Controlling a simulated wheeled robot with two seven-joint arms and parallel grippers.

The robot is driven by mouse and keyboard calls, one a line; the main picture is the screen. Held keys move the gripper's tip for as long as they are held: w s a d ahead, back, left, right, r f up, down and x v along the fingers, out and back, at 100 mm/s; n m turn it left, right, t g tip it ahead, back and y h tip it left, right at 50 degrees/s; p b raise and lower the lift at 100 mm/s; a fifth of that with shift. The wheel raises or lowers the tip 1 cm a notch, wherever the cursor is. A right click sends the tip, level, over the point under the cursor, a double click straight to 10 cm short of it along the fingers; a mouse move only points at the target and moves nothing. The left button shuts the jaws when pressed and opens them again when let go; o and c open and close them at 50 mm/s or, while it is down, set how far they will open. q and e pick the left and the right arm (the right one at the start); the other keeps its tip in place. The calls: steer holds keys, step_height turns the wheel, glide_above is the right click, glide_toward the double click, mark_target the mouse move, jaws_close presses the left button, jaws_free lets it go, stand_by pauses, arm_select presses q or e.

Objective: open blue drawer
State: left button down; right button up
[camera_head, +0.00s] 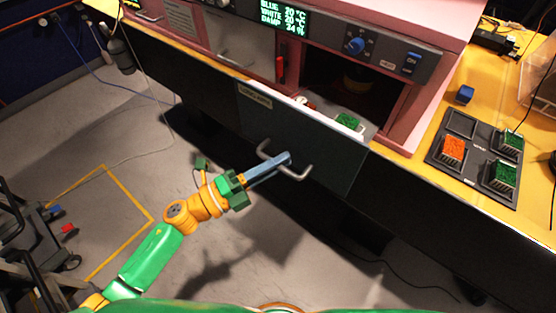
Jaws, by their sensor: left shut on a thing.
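The blue drawer shows as a dark slate-blue front panel (330,168) with a small label at its upper left, below the pink enclosure. Its grey metal bar handle (305,172) is near the middle of the panel. My left gripper (287,160) reaches in from the lower left, its blue-grey fingers closed on the handle. The fingers hide part of the bar. I cannot tell how far the panel stands out from the bench. My right gripper is not in view.
The pink enclosure (425,108) has an open dark bay, with a green block (348,122) near its front. On the yellow bench (490,75) at the right are a dark tray (438,160) of blocks and a blue cube (464,94). A trolley (45,245) stands lower left. The floor near the arm is mostly clear.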

arm_select(q)
steer(key=c, duration=0.9)
jaws_free()
steer(key=b+v, duration=0.2)
steer(key=v, duration=0.5)
steer(key=shift+b, duration=0.3)
